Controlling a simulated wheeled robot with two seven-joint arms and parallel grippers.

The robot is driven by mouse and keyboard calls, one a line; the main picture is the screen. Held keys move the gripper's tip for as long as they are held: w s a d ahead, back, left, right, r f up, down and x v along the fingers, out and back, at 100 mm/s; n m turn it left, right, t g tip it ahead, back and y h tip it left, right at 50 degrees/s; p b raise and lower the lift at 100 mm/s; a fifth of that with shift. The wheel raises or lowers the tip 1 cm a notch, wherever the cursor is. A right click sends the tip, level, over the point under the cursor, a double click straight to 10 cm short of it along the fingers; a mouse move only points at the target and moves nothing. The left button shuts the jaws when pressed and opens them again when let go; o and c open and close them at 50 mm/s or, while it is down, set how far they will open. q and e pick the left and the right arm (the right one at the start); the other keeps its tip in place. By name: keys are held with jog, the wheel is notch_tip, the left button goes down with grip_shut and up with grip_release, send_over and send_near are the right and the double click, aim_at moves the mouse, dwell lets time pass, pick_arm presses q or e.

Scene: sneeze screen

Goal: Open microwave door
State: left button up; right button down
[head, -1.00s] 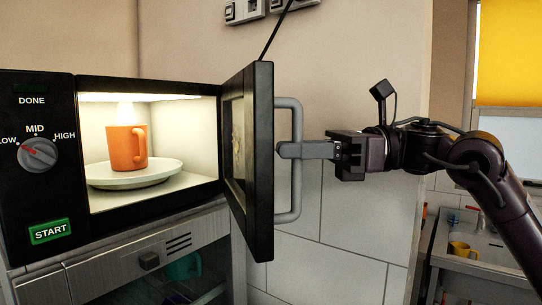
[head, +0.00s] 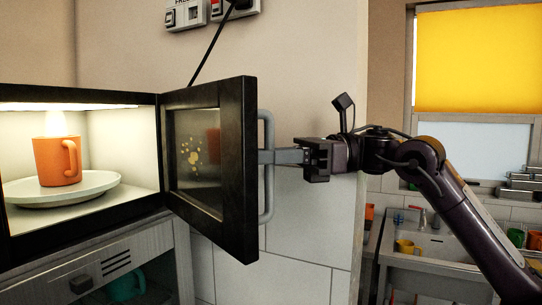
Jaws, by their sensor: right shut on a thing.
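The microwave (head: 158,205) stands at the left with its lit inside showing. Its door (head: 210,165) stands wide open, swung out to the right, and its splattered inner face and window are in view. An orange mug (head: 55,163) sits on the white turntable plate (head: 75,192) inside. The grey door handle (head: 267,200) is on the door's outer side. My right gripper (head: 270,157) comes in from the right and is shut on the handle, its fingertips partly hidden behind the door edge. My left gripper is not in view.
Below the microwave is a grey unit (head: 140,240) with a see-through front. Wall sockets (head: 205,10) with a black cable are above the door. A sink (head: 430,245) with a yellow mug (head: 405,247) is at the right, under a window with a yellow blind (head: 470,60).

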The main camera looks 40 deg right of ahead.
jog(key=c, duration=1.5)
grip_release()
jog(key=shift+w, duration=0.15)
jog(key=b+v, duration=0.1)
jog(key=v, duration=0.6)
jog(key=shift+d, duration=0.4)
jog(key=shift+c, duration=0.3)
